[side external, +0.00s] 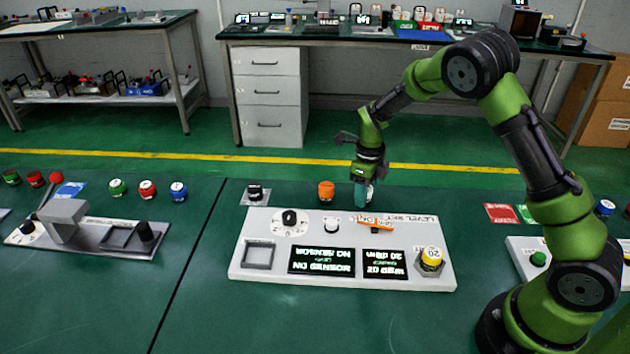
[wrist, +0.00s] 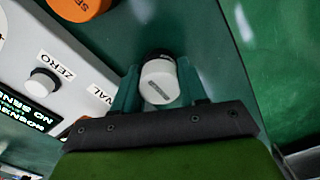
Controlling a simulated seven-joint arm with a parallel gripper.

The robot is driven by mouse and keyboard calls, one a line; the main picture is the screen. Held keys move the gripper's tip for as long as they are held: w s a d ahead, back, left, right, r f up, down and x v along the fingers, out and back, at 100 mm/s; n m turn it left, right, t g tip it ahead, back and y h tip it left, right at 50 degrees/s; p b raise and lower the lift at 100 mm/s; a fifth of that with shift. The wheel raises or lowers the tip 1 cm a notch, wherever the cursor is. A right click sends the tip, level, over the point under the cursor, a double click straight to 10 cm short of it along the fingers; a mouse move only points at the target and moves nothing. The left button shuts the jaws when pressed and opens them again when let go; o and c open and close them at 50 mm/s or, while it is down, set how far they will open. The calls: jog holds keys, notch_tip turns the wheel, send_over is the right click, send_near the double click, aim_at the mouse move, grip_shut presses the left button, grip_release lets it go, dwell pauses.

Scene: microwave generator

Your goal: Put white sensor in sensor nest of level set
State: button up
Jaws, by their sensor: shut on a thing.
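The white sensor (wrist: 160,85), a small cylinder with a dark cap end, is between the teal fingers of my gripper (wrist: 157,80) in the wrist view. In the side external view, my gripper (side external: 362,192) points down at the table behind the white level set panel (side external: 340,225), mostly hiding the sensor; I cannot tell whether it touches the table. The panel has an empty square grey frame (side external: 259,255) at its front left, which looks like the sensor nest. One panel display (side external: 321,261) reads "NO SENSOR", upside down.
An orange cylinder (side external: 326,191) and a black one (side external: 255,192) stand behind the panel. Another fixture (side external: 85,235) lies left.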

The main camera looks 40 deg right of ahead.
jog(key=shift+f, duration=0.2)
jog(key=o, duration=1.1)
